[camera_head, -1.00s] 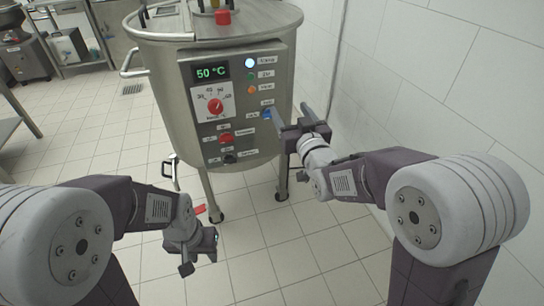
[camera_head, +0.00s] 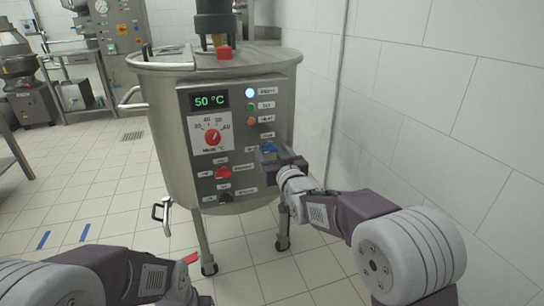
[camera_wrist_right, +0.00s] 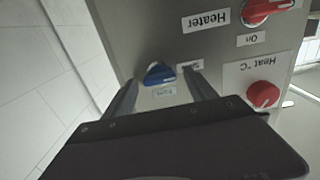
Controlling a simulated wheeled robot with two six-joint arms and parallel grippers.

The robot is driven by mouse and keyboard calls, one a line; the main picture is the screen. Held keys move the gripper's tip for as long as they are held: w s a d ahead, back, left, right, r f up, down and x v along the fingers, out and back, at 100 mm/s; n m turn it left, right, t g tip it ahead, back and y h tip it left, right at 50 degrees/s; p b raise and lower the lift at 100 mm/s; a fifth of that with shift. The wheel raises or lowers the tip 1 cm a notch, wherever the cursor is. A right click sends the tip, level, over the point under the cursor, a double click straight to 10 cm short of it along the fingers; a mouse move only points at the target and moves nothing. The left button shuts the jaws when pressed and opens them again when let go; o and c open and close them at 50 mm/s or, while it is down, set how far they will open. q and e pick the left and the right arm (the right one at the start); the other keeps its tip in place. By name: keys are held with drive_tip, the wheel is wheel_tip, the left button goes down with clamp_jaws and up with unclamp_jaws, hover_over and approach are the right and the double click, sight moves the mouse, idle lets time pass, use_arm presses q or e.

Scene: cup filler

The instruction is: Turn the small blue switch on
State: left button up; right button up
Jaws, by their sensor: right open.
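The small blue switch (camera_head: 268,147) is on the lower right of the tank's control panel (camera_head: 186,130). In the right wrist view the blue switch (camera_wrist_right: 158,74) lies between my two open fingers, near their tips; I cannot tell whether they touch it. My right gripper (camera_head: 273,155) is open at the panel and partly covers the switch in the head view. It also shows in the right wrist view (camera_wrist_right: 160,90). My left arm (camera_head: 120,275) shows at the bottom left, but its fingers are not clearly visible.
A red knob (camera_head: 212,137), a red switch (camera_head: 222,172) and a black switch (camera_head: 226,197) are also on the panel. The display reads 50 °C. A tiled wall (camera_head: 400,110) stands close on the right. The floor to the left is mostly clear.

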drive_tip(key=shift+w, duration=0.1)
drive_tip(key=c, duration=1.4)
drive_tip(key=shift+m, duration=0.4)
drive_tip(key=m, duration=0.3)
drive_tip(key=shift+m+p, duration=0.3)
drive_tip(key=shift+m, duration=0.1)
drive_tip(key=m, duration=0.4)
drive_tip(key=shift+d+m, duration=0.1)
drive_tip(key=shift+m, duration=0.2)
drive_tip(key=m+p, duration=0.1)
drive_tip(key=m, duration=0.3)
drive_tip(key=shift+f, duration=0.15)
drive_tip(key=shift+f+m, duration=0.1)
drive_tip(key=shift+m, duration=2.4)
